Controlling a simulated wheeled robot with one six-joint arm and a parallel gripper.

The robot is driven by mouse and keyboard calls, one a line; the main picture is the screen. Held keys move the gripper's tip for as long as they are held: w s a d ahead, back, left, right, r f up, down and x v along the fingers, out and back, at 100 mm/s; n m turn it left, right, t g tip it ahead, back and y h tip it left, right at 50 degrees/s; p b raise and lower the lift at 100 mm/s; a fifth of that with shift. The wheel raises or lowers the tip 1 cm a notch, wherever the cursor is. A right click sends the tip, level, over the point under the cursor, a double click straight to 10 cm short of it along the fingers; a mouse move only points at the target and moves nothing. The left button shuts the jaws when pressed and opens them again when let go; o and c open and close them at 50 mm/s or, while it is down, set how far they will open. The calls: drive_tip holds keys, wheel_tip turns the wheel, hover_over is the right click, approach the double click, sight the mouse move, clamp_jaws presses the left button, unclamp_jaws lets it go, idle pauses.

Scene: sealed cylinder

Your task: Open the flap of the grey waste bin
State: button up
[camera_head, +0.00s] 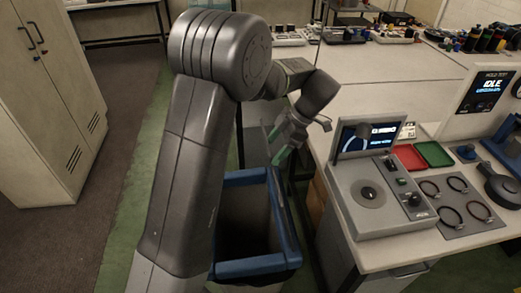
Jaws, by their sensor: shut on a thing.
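The waste bin (284,212) stands on the floor left of the workbench, with a thick blue rim around a dark, open mouth. Its grey body is mostly hidden by the rim and by my arm. My gripper (284,155) is above the bin's back right corner, pointing down, with green on its fingers. It is shut on what seems to be the edge of the bin's flap. A greyish panel, likely the flap, stands up behind the mouth. My gripper and arm cover much of it, so its exact angle is unclear.
The workbench (400,258) is close on the right, with a grey control box (372,196), red tray (408,157) and green tray (434,154). A beige cabinet (45,100) stands at the left. Open floor lies between it and my arm.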

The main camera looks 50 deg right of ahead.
drive_tip(key=shift+s+d+f, duration=0.25)
drive_tip(key=shift+s+d, duration=0.55)
drive_tip(key=o, duration=1.4)
drive_tip(key=shift+r, duration=0.1)
drive_tip(key=v, duration=1.3)
drive_tip(key=shift+d+r, duration=0.2)
drive_tip(key=shift+r, duration=0.1)
drive_tip(key=shift+s, duration=0.1)
drive_tip(key=x, duration=1.3)
drive_tip(key=shift+w+a+f, duration=0.25)
drive_tip(key=shift+w, duration=0.05)
